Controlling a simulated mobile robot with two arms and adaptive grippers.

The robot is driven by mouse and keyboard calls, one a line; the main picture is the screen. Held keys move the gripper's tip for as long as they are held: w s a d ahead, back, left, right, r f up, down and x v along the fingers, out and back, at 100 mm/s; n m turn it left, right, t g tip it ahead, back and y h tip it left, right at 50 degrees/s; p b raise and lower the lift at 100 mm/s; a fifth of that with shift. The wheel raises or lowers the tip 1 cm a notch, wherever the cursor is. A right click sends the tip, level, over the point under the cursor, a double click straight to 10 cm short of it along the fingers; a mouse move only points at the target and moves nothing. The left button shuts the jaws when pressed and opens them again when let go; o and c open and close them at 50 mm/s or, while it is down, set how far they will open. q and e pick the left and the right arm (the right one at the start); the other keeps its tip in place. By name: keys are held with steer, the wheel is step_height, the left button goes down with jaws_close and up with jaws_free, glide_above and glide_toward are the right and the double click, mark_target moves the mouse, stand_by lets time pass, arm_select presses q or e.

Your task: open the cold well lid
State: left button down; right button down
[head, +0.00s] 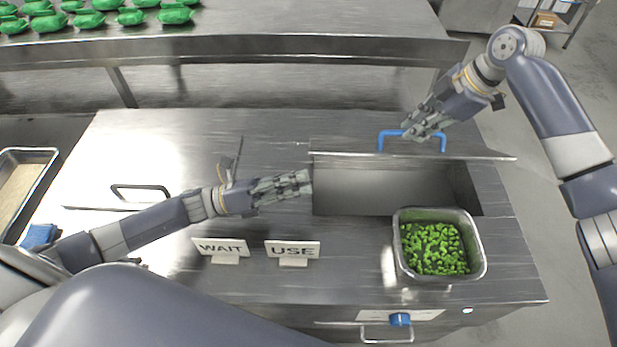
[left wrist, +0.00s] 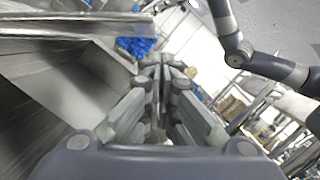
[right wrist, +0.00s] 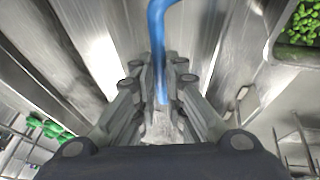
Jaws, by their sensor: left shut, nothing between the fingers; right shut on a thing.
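The cold well lid (head: 340,147) is a flat steel panel, raised and tilted along the back of the rectangular well (head: 370,188). The well is open and looks empty where I see inside. The lid carries a blue handle (head: 382,141), which also shows in the right wrist view (right wrist: 156,45). My right gripper (head: 418,135) is shut on the blue handle. My left gripper (head: 308,180) is shut and empty at the left edge of the well opening. The left wrist view shows its closed fingers (left wrist: 162,70) beside the lid.
A steel pan of green pieces (head: 398,245) stands at the well's front right. WAIT (head: 222,247) and USE (head: 293,249) signs stand in front of my left arm. A shelf (head: 230,50) with green packs is behind.

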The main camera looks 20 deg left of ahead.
steer(key=shift+w+f, duration=0.15)
steer(key=shift+f, duration=0.05)
arm_select(q)
steer(key=x, duration=0.8)
steer(key=shift+w, duration=0.15)
steer(key=shift+w+a+r, duration=0.15)
steer(key=shift+w+r, duration=0.35)
steer(key=shift+r, duration=0.25)
arm_select(e)
steer(key=shift+f, duration=0.15)
steer(key=c, duration=2)
jaws_free()
steer(key=o, duration=0.3)
steer(key=shift+w+a, duration=0.15)
steer(key=shift+w, duration=0.05)
steer(key=shift+o, duration=0.2)
steer(key=shift+w+a, duration=0.1)
steer(key=shift+w, duration=0.05)
arm_select(q)
steer(key=shift+w+a+f, duration=0.2)
steer(key=shift+w+f, duration=0.05)
steer(key=shift+w, duration=0.2)
arm_select(e)
steer(key=shift+w, duration=0.1)
